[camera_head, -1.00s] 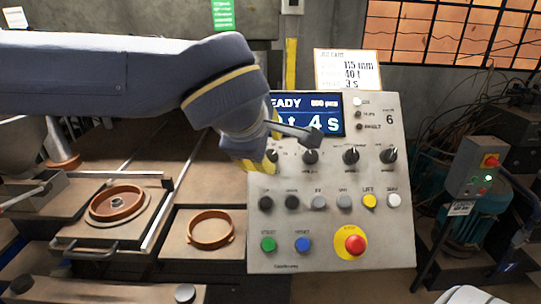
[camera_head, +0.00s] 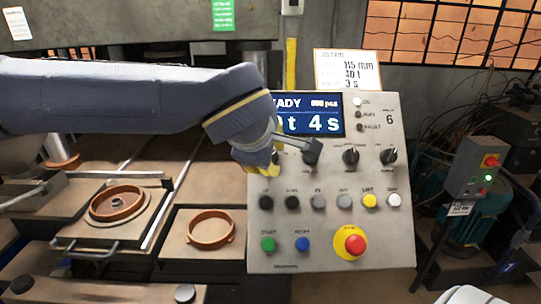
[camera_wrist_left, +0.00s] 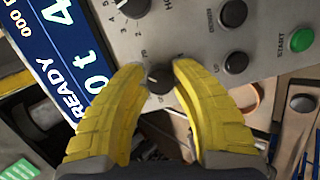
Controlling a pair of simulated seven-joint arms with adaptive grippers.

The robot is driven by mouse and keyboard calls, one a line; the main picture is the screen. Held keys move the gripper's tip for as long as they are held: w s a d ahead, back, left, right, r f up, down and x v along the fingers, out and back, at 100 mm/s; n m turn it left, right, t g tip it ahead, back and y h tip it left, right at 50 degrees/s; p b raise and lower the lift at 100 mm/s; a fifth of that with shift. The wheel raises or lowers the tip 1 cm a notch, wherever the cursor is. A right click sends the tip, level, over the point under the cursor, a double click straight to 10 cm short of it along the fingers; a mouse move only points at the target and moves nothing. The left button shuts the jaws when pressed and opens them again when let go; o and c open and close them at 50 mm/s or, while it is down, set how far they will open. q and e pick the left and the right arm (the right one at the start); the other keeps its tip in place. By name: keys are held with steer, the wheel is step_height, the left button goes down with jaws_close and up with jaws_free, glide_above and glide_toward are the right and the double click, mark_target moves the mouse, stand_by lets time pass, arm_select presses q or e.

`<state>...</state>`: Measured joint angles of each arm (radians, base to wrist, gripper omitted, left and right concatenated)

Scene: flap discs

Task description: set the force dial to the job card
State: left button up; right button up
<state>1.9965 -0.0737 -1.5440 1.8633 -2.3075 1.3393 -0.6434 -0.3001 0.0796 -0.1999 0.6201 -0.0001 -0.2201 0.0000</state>
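The control panel (camera_head: 330,225) carries a row of black dials. My left gripper (camera_head: 266,163) is at the leftmost dial and largely covers it in the head view. In the left wrist view the yellow fingers are open, one on each side of that black dial (camera_wrist_left: 159,78), with gaps beside it. A second dial (camera_wrist_left: 133,8) is at the wrist view's top edge; I cannot read which dial is force. The job card (camera_head: 347,70) reads 115 mm, 40 t, 3 s. The display (camera_head: 318,112) shows READY, t and 4 s; the wrist view shows a 0 before t. My right gripper is out of view.
The panel has several buttons, with a green START button (camera_head: 268,244) and a red emergency stop (camera_head: 350,243) low down. Orange rings (camera_head: 210,228) lie on the press tables at left. A small grey control box (camera_head: 474,168) stands at right.

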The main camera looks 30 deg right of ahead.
arm_select(q)
jaws_close()
steer(key=n+h, duration=0.1)
steer(key=n, duration=0.4)
steer(key=shift+n+t, duration=0.4)
steer(key=n+t, duration=0.1)
steer(key=n, duration=0.4)
steer(key=shift+r+n, duration=0.15)
steer(key=shift+n, duration=0.25)
steer(key=shift+h, duration=0.3)
steer(key=shift+o, duration=1)
jaws_free()
steer(key=shift+o, duration=0.9)
